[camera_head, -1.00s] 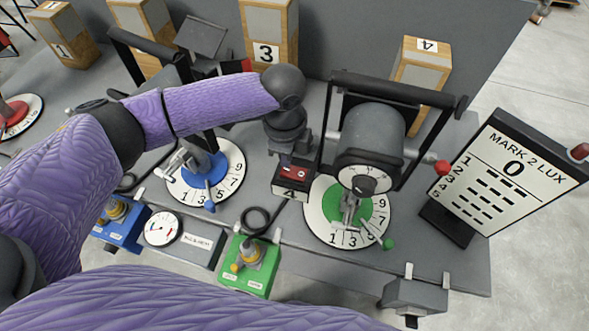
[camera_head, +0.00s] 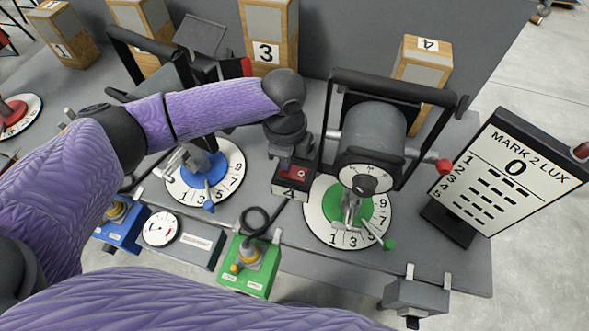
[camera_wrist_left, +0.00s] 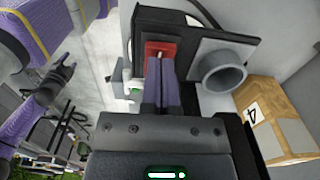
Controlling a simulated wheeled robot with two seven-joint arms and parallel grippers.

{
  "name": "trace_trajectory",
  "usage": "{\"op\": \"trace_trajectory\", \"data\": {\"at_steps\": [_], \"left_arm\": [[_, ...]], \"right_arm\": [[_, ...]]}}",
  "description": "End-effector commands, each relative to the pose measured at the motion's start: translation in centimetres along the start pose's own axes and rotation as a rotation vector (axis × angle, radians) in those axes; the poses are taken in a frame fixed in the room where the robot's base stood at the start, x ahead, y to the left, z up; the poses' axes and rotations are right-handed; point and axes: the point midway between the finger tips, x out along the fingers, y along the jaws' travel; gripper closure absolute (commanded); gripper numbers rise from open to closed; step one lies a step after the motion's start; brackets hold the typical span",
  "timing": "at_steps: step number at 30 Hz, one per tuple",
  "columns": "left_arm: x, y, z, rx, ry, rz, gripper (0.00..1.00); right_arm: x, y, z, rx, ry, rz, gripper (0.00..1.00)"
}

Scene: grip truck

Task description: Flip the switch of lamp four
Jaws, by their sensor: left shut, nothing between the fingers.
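The lamp four switch is a small dark box with a red rocker (camera_head: 295,174) and a "4" label on its front. It stands on the grey bench left of the lamp. My left gripper (camera_head: 285,162) is shut and empty, pointing down over the left part of the rocker and hiding it. In the left wrist view the closed fingers (camera_wrist_left: 162,82) reach to the red rocker (camera_wrist_left: 160,48). I cannot tell whether they touch it or which way it is tipped. A dark jointed part by a purple sleeve at the left wrist view's left edge may be my right gripper.
A grey drum lamp (camera_head: 372,135) in a black yoke stands close right of the switch, over a numbered dial (camera_head: 320,218). A wooden block marked 4 (camera_head: 424,62) stands behind.

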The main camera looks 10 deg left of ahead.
Motion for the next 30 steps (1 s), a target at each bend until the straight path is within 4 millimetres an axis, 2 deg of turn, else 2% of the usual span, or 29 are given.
{"op": "trace_trajectory", "data": {"at_steps": [23,27,30], "left_arm": [[1.2,0.0,0.0,0.000,0.001,0.000,1.00],[1.1,0.0,0.0,0.000,0.001,0.000,1.00],[0.1,0.0,0.0,0.000,0.001,0.000,1.00]], "right_arm": [[0.6,-0.1,0.1,0.000,-0.001,-0.001,0.40],[0.4,0.0,0.1,-0.003,-0.001,0.000,0.40],[-0.7,0.0,-0.1,-0.002,0.000,0.001,0.40]]}}
